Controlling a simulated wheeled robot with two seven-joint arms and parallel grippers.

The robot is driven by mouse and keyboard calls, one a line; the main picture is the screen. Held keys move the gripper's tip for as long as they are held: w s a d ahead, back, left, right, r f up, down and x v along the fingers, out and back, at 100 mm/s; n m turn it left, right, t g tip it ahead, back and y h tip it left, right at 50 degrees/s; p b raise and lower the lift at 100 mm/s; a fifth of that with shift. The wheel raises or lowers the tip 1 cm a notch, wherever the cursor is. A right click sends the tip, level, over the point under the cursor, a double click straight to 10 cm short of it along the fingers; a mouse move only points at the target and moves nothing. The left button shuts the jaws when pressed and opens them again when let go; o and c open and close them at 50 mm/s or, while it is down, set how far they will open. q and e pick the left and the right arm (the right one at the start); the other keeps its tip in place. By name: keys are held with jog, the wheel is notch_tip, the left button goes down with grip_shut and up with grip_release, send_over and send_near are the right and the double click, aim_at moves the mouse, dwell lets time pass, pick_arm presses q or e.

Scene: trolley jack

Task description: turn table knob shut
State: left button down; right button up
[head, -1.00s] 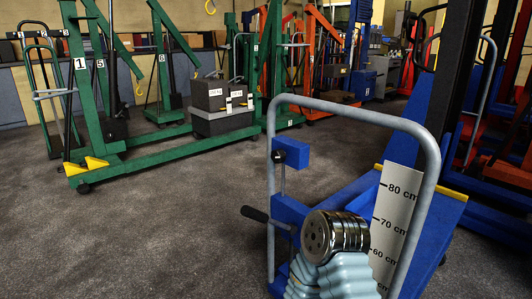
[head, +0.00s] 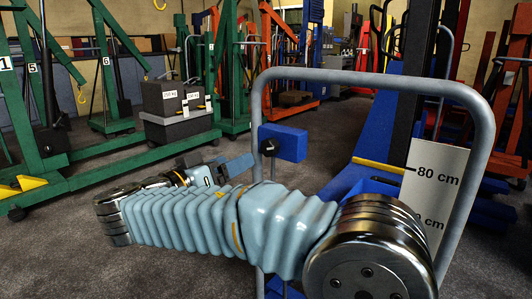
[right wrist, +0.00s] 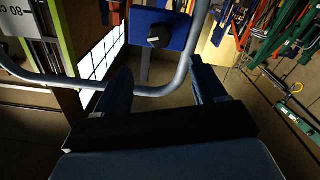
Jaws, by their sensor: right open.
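The black knob (head: 268,147) sits on the blue block (head: 288,143) on the grey tube handle of a blue lift table. In the right wrist view the round knob (right wrist: 160,36), with a small white mark, faces me from the blue block (right wrist: 178,30). My right gripper (head: 215,167) is open and empty, left of the knob and apart from it in the head view. In the right wrist view its fingers (right wrist: 163,88) stand wide apart, with the handle tube crossing beyond them and the knob past it. My left gripper is out of view.
The grey handle frame (head: 481,110) rises around the knob, and its tube (right wrist: 152,92) runs near my right fingers. A centimetre scale plate (head: 437,180) stands right of it. Green hoists (head: 100,174) and dark weights (head: 172,98) stand behind, left.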

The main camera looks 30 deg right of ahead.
aim_at(266, 147)
jog(key=x, duration=1.1)
jog(key=shift+d, duration=0.15)
jog(key=c, duration=1.1)
jog(key=shift+o, duration=0.2)
